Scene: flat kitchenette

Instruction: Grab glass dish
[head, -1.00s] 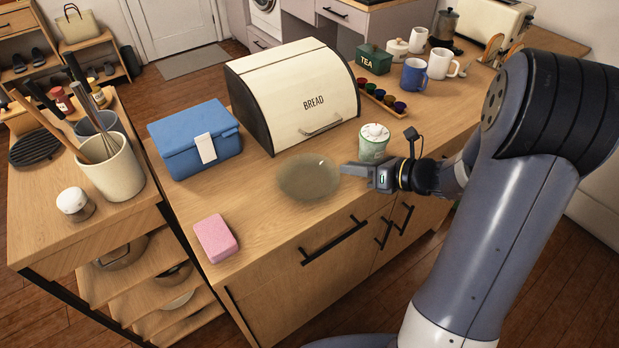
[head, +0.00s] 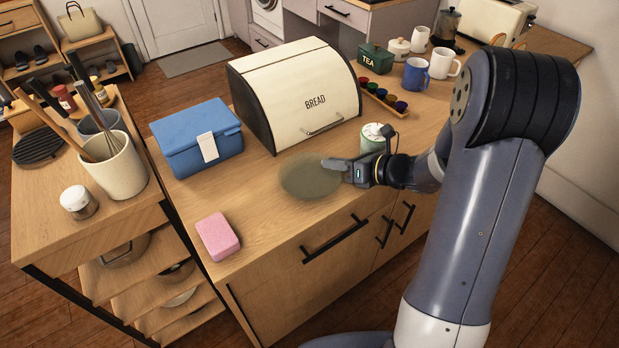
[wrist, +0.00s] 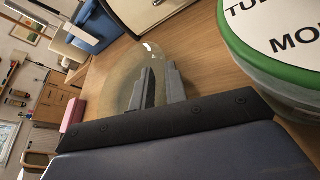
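The glass dish (head: 300,181) is a round, see-through, greenish-grey dish on the wooden counter, in front of the bread box. In the wrist view, its clear, curved body (wrist: 117,88) shows beyond and left of the fingers. My gripper (head: 332,164) reaches in from the right, low over the counter, its fingertips overlapping the dish's right rim in the head view. In the wrist view, the two grey fingers (wrist: 160,68) stand a narrow gap apart. I cannot tell whether the rim lies between them or whether they touch it.
A green-and-white tub (head: 374,136) stands close behind my gripper and fills the upper right of the wrist view (wrist: 285,50). The bread box (head: 300,85) stands behind the dish, the blue box (head: 185,155) at left, the pink sponge (head: 218,236) at front left. Bare counter surrounds the dish's left side.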

